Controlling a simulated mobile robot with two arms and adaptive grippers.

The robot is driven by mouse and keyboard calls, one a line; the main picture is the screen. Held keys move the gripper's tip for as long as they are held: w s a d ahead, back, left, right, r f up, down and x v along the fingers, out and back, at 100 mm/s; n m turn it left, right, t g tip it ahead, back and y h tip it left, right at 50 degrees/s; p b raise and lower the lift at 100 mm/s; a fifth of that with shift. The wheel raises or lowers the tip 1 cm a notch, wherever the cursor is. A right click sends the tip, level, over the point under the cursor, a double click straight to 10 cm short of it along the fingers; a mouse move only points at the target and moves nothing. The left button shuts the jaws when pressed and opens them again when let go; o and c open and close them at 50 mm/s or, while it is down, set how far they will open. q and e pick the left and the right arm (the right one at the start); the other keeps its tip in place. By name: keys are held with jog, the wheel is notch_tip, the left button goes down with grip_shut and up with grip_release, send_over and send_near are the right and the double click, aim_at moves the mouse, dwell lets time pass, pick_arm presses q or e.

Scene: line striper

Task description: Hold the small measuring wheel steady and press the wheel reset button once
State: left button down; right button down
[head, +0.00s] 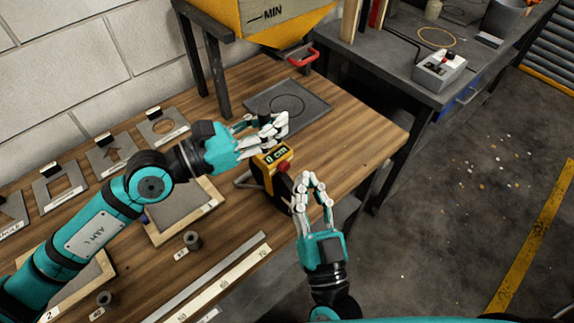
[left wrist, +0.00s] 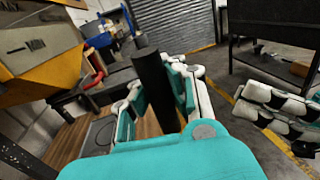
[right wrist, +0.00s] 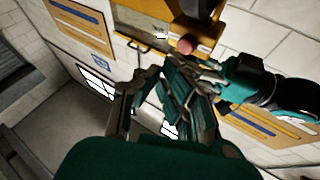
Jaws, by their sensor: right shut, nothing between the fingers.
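The small measuring wheel has a yellow-and-black housing (head: 268,161) with a display reading "0 cm" and a red reset button (head: 284,166) on its near right side. It stands near the bench's right front edge. My left gripper (head: 268,132) is just above and behind the housing, its fingers closed around a black upright handle (left wrist: 152,85). My right gripper (head: 312,180) is shut and empty, just right of the housing, fingertips close below the button. Whether they touch it cannot be told. In the right wrist view a round reddish knob (right wrist: 185,46) shows just beyond the fingers.
A yellow hopper (head: 270,20) with a red handle (head: 304,58) stands behind. A dark square plate (head: 288,105) lies below it. Stencil plates (head: 112,154), shallow trays and a ruler (head: 235,275) occupy the bench's left and front. A grey control box (head: 440,70) sits on another bench.

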jog(key=s+d, duration=0.2)
jog(key=s, duration=0.1)
jog(key=shift+d, duration=0.2)
dwell(0.6)
pick_arm(q)
jog(key=c, duration=1.4)
grip_release()
jog(key=shift+a, duration=0.1)
